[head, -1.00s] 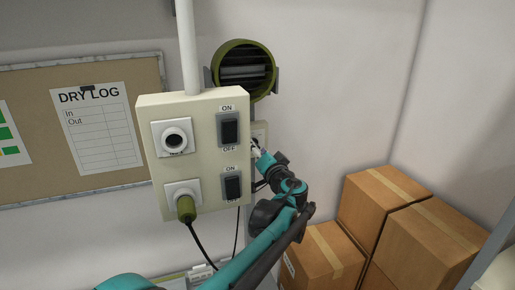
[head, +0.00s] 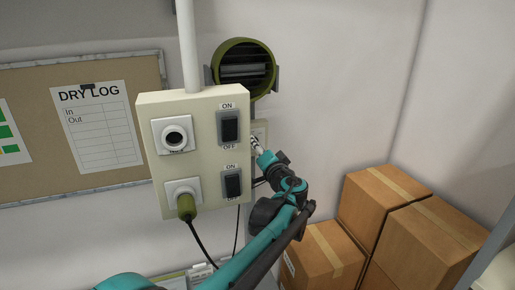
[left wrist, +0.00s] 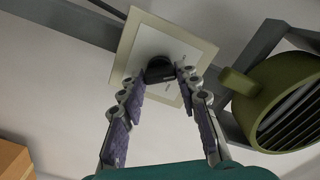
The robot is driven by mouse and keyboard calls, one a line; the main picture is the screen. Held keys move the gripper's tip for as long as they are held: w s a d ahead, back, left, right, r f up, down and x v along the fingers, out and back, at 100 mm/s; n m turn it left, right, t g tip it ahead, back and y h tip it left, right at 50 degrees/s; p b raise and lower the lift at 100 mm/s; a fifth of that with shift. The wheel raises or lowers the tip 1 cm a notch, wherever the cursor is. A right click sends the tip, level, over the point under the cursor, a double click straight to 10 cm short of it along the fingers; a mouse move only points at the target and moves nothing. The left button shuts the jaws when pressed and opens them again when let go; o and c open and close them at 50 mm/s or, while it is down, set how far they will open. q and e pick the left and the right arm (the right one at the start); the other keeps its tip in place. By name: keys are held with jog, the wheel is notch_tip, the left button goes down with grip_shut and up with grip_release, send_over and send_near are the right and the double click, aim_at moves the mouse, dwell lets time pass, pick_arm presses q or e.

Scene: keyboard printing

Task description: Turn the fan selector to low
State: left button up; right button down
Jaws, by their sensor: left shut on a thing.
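The fan selector is a dark knob (left wrist: 160,68) on a pale square plate (left wrist: 126,62) on the wall, seen in the left wrist view. In the head view the plate (head: 262,128) shows only in part, behind the right edge of the switch box. My left gripper (head: 256,147) is at this plate. In the left wrist view the gripper (left wrist: 160,77) has its two fingertips on either side of the knob, shut on it. The marks on the plate are too small to read, so the setting cannot be told. My right gripper is not in view.
A round green fan (head: 243,70) is above. Cardboard boxes (head: 385,200) stack at the lower right.

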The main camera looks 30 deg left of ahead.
pick_arm(q)
jog(key=shift+m+b, duration=0.35)
jog(key=shift+m, duration=3.15)
jog(key=o, duration=1.1)
